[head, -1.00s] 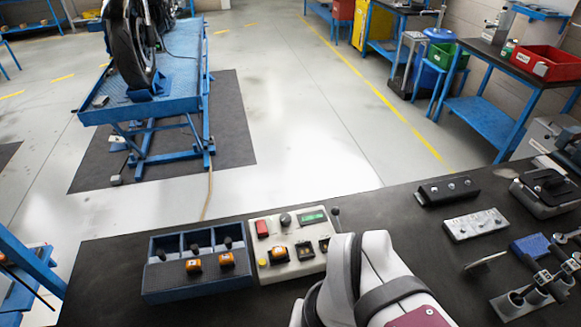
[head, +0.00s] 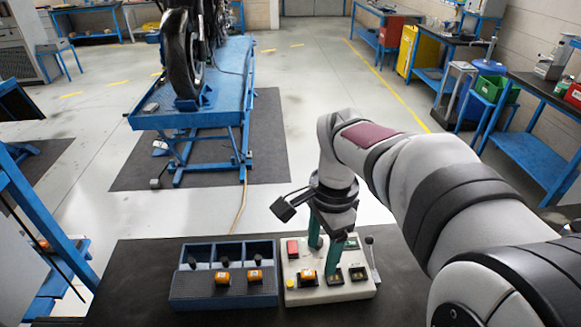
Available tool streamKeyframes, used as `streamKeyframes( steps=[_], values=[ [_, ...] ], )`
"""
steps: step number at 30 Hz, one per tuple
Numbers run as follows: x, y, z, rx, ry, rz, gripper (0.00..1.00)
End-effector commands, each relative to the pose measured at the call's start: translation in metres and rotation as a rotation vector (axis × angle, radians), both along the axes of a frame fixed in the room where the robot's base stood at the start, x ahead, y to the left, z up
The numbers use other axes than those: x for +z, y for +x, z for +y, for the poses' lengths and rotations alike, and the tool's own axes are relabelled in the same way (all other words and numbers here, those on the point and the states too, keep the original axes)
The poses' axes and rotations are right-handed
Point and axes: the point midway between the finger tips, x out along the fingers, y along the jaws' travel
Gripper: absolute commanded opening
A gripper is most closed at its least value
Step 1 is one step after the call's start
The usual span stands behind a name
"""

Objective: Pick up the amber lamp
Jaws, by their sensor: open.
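One amber lamp (head: 307,277) sits on the beige control panel (head: 356,290), near its front edge. Two more amber lamps, one on the left (head: 222,278) and one on the right (head: 255,276), sit in the blue tray (head: 224,299) beside the panel. My gripper (head: 324,260) points down over the panel, its two green fingers apart and nothing seen between them. The right finger is just right of the panel's lamp in the picture; the left finger appears behind it. I cannot tell the fingers' exact height above the panel. The fingers hide part of the panel.
The panel also has a red switch (head: 293,248), a yellow button (head: 290,283) and an upright lever (head: 372,255) at its right. Dark knobs stand in the tray's back compartments. The dark bench (head: 140,275) is clear left of the tray.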

Motion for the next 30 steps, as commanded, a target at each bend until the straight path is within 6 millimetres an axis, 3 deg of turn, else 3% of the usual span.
streamKeyframes(
  steps=[1,3,6,8,15,27,30],
  values=[
    [-0.009,0.028,-0.002,-0.093,-0.015,0.007,0.65],
    [-0.019,0.057,-0.004,-0.211,-0.034,0.004,0.65],
    [-0.03,0.077,-0.006,-0.299,-0.045,0.002,0.65],
    [-0.042,0.079,-0.006,-0.313,-0.048,0.003,0.65],
    [-0.109,0.078,-0.005,-0.312,-0.047,0.003,0.65],
    [-0.175,0.072,0.004,-0.309,-0.046,0.001,0.65],
    [-0.184,0.073,0.004,-0.311,-0.045,-0.001,0.65]
  ],
)
